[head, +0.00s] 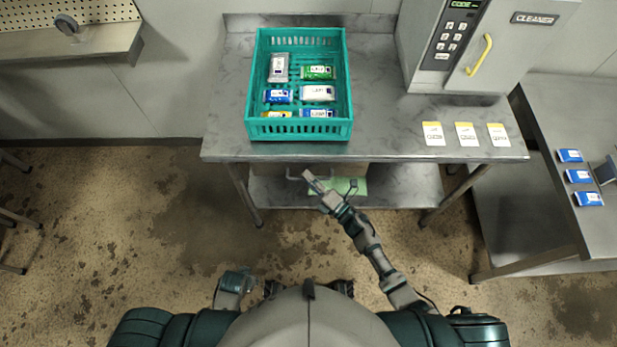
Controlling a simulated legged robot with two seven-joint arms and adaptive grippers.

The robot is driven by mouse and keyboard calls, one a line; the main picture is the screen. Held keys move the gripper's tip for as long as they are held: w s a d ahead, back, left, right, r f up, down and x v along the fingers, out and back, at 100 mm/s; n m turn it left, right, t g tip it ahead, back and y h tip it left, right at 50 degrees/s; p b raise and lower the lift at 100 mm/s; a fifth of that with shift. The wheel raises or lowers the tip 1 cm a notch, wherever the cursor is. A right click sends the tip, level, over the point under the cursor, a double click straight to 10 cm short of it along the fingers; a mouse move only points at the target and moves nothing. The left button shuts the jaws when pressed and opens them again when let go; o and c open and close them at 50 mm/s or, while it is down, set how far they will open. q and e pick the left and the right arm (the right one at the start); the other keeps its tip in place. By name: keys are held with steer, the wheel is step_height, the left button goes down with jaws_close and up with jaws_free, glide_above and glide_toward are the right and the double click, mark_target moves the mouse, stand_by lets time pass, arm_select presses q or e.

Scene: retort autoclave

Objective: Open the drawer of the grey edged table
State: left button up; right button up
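The grey metal table (385,145) with a raised back edge stands in front of me. Under its top, left of centre, is a brownish drawer front (352,170), seen steeply from above. A thin handle (291,177) shows at its left part. The drawer looks shut, though the tabletop hides most of it. My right gripper (331,181) is in front of the drawer with its fingers spread and nothing between them. Its left finger is close to the handle; I cannot tell whether they touch. My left gripper cannot be made out; only part of that arm shows low on the left.
A teal crate (300,133) with several packets stands on the table, above the drawer. A grey cleaner machine (450,75) and three cards (466,134) are to the right. A lower shelf (395,186) holds something green. A side table (590,150) stands at right.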

arm_select(q)
steer(key=shift+r, duration=0.15)
arm_select(e)
steer(key=shift+w+a, duration=0.15)
steer(key=shift+a, duration=0.1)
jaws_close()
arm_select(q)
steer(key=shift+s, duration=0.1)
